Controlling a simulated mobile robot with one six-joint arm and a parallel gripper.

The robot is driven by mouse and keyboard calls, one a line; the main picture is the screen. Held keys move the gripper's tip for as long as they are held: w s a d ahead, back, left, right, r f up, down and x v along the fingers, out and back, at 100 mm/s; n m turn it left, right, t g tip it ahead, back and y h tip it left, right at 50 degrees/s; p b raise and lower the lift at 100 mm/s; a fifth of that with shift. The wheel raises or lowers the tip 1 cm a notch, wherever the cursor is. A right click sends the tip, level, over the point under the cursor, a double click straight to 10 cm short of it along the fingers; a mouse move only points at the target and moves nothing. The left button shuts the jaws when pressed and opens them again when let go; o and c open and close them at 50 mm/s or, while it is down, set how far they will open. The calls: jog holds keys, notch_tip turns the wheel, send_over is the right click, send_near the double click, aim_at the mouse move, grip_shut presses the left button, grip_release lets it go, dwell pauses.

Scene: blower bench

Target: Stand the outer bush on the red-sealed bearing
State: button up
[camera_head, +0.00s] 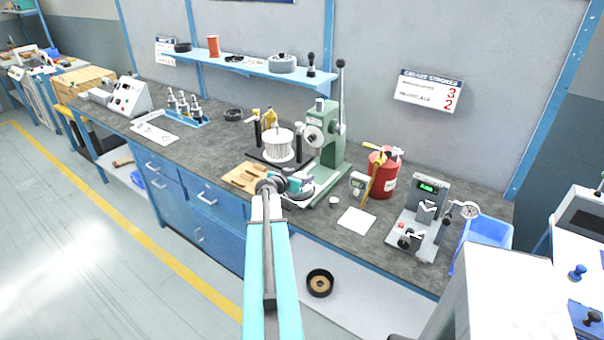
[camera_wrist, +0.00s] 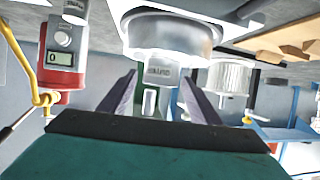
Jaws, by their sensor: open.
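My gripper (camera_head: 303,183) is open and empty in front of the green arbor press (camera_head: 328,140). In the wrist view its two dark fingers (camera_wrist: 155,90) stand apart, with a large silvery round part (camera_wrist: 170,35) just beyond them. I see no contact with it. A pale round part (camera_head: 301,194) shows under the gripper in the head view, partly hidden by it. A small pale ring or cap (camera_head: 334,200) stands on the bench to the right. I cannot tell which part is the outer bush. No red seal is clear, so I cannot pick out the red-sealed bearing.
A white finned wheel (camera_head: 279,146) stands left of the press; a wooden board (camera_head: 243,178) lies nearer. Right are a red canister (camera_head: 384,175) with a yellow handle, a paper sheet (camera_head: 357,221), a grey test device (camera_head: 425,220) and a blue bin (camera_head: 487,238).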

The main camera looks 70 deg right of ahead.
jog(key=b+v, duration=0.1)
jog(key=v, duration=0.1)
jog(key=shift+a, duration=0.35)
jog(key=b+v, duration=0.3)
jog(key=v, duration=0.6)
jog(key=shift+w+r, duration=0.1)
jog(key=shift+r, duration=0.05)
dwell(0.3)
